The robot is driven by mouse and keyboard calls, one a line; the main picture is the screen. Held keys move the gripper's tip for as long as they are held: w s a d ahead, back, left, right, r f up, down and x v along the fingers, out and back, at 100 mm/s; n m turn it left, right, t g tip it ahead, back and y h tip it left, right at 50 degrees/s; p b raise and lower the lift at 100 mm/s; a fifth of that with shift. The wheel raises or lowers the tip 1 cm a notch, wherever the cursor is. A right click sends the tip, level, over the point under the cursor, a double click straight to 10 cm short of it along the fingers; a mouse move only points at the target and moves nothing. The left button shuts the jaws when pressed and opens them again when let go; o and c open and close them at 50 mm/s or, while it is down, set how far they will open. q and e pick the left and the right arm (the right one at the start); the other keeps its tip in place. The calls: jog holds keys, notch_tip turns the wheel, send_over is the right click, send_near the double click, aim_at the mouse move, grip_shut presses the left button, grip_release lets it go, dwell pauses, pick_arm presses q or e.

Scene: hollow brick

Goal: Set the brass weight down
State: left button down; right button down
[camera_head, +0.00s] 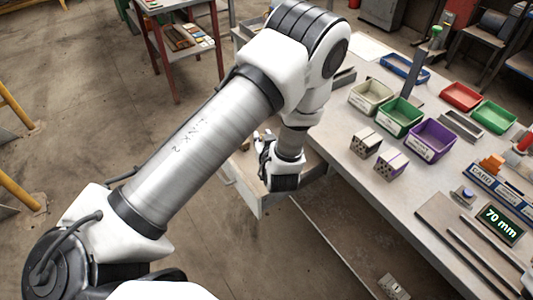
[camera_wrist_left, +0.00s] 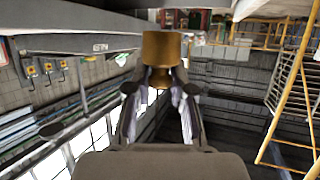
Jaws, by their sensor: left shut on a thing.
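The brass weight (camera_wrist_left: 161,48) shows in the left wrist view as a golden cylinder with a narrower part (camera_wrist_left: 159,77) between my fingers. My left gripper (camera_wrist_left: 160,88) is shut on that narrower part. In the head view my left gripper (camera_head: 264,139) is beside the near left edge of the workbench (camera_head: 346,176), by an open drawer (camera_head: 244,190). The weight cannot be made out in the head view. My right gripper is not in view.
On the bench stand a cream bin (camera_head: 371,94), a green bin (camera_head: 400,117), a purple bin (camera_head: 432,140) and two small hollow blocks (camera_head: 365,142) (camera_head: 391,165). A "70 mm" display (camera_head: 501,224) stands at right. The bench's near left strip is bare.

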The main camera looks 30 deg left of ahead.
pick_arm(q)
jog(key=f+b, duration=0.2)
jog(key=f, duration=0.1)
jog(key=f+b, duration=0.3)
jog(key=f, duration=0.1)
jog(key=f+b, duration=0.3)
jog(key=f, duration=0.1)
jog(key=shift+w+d+f, duration=0.1)
jog(key=shift+w+f, duration=0.15)
jog(key=shift+w, duration=0.15)
jog(key=shift+f, duration=0.35)
jog(key=shift+w+r, duration=0.1)
jog(key=shift+r, duration=0.05)
jog(key=shift+f+b, duration=0.45)
jog(key=shift+f, duration=0.05)
jog(key=c, duration=1)
grip_release()
jog(key=shift+s+f, duration=0.15)
jog(key=shift+s, duration=0.15)
